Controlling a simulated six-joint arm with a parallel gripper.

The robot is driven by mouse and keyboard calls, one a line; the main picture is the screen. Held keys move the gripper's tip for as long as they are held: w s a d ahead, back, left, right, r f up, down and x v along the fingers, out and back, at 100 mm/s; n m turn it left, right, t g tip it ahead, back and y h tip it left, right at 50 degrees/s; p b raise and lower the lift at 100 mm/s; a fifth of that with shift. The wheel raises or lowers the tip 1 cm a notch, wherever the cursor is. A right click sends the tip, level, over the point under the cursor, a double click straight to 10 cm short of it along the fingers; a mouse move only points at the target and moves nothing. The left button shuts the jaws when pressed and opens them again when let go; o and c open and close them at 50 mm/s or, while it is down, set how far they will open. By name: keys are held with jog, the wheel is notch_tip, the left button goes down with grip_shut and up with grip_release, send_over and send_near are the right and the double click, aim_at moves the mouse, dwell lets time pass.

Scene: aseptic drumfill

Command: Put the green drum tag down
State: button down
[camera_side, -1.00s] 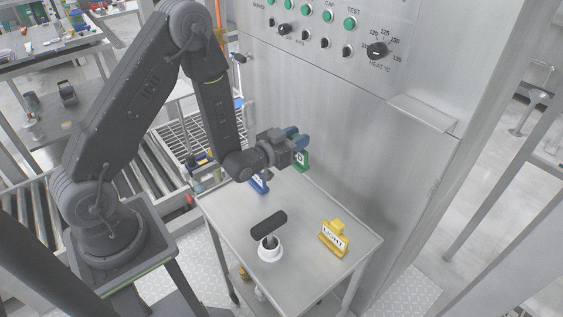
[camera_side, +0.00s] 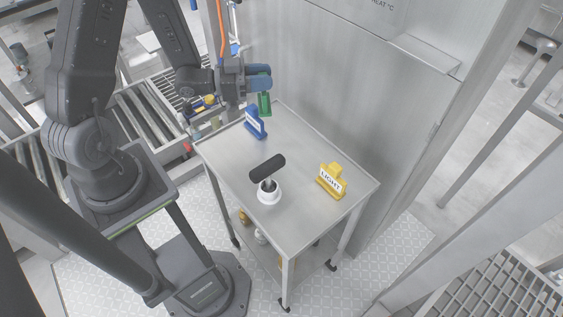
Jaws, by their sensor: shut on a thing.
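The green drum tag (camera_side: 265,106) hangs upright from my gripper (camera_side: 262,78), near the far corner of the steel cart top (camera_side: 222,157). My gripper's blue fingers are shut on the upper part of the tag, which they partly hide. The tag appears to be above the cart top, but I cannot tell the exact gap. The blue tag (camera_side: 256,123) stands on the cart, just below and left of the green one in the picture. The yellow tag (camera_side: 331,182), lettered LIGHT, stands at the right side of the cart.
A white round holder with a black-handled tool (camera_side: 267,169) stands mid-cart. A steel cabinet wall (camera_side: 340,110) rises behind the cart. A roller conveyor (camera_side: 150,120) runs at the left. The cart top is clear between the blue and yellow tags.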

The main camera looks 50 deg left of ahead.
jog(key=d+f+m+g+h, duration=0.2)
jog(key=d+f+h, duration=0.1)
jog(key=d+f, duration=0.5)
jog(key=shift+w+d+f, duration=0.25)
jog(key=shift+d+f, duration=0.1)
jog(key=shift+f, duration=1.35)
jog(key=shift+f, duration=0.25)
